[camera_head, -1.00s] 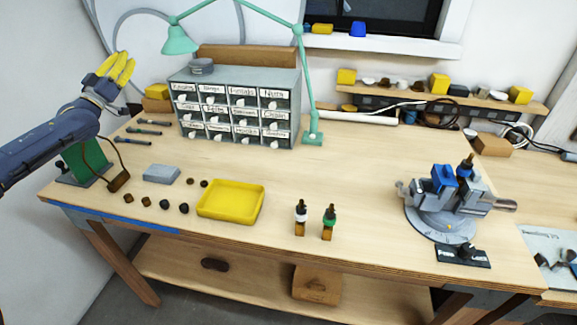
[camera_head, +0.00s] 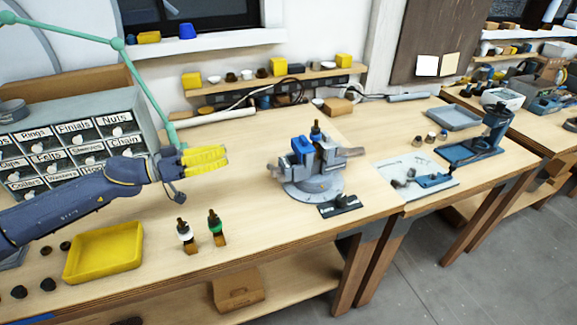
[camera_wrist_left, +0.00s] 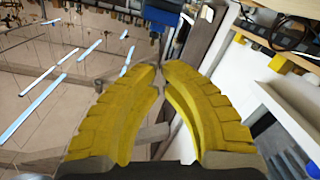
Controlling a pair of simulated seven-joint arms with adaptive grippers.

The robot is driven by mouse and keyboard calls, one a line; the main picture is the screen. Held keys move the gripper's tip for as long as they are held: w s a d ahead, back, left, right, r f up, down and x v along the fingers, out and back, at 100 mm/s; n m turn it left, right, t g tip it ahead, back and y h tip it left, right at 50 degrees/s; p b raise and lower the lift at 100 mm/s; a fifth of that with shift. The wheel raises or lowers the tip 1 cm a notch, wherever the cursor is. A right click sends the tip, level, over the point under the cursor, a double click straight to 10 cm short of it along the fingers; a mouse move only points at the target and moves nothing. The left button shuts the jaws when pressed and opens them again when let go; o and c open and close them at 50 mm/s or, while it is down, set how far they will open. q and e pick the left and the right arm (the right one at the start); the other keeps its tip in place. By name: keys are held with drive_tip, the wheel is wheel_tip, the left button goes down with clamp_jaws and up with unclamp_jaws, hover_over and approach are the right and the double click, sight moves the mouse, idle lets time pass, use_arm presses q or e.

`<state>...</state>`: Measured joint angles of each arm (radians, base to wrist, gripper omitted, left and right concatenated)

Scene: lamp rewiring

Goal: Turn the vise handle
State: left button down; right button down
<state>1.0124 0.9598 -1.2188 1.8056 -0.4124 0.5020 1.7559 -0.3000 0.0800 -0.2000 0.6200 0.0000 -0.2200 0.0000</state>
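The grey vise (camera_head: 313,188) stands on a round base near the right end of the wooden bench in the head view. It has blue parts (camera_head: 302,148) on top and a dark-tipped item upright at its jaws. My right gripper is not in view.
A labelled drawer cabinet (camera_head: 75,150) and green lamp arm are at left. A black item (camera_head: 340,206) lies before the vise. Bench between bottles and vise is clear.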

use_arm(q)
drive_tip(key=d+g, duration=0.1)
drive_tip(key=d, duration=0.2)
hover_over(276, 172)
drive_tip(key=s+a, duration=0.1)
drive_tip(key=s, duration=0.1)
wheel_tip(276, 172, down, 3)
drive_tip(key=shift+s+d+f, duration=0.1)
drive_tip(key=shift+d+f, duration=0.1)
drive_tip(key=shift+f, duration=0.75)
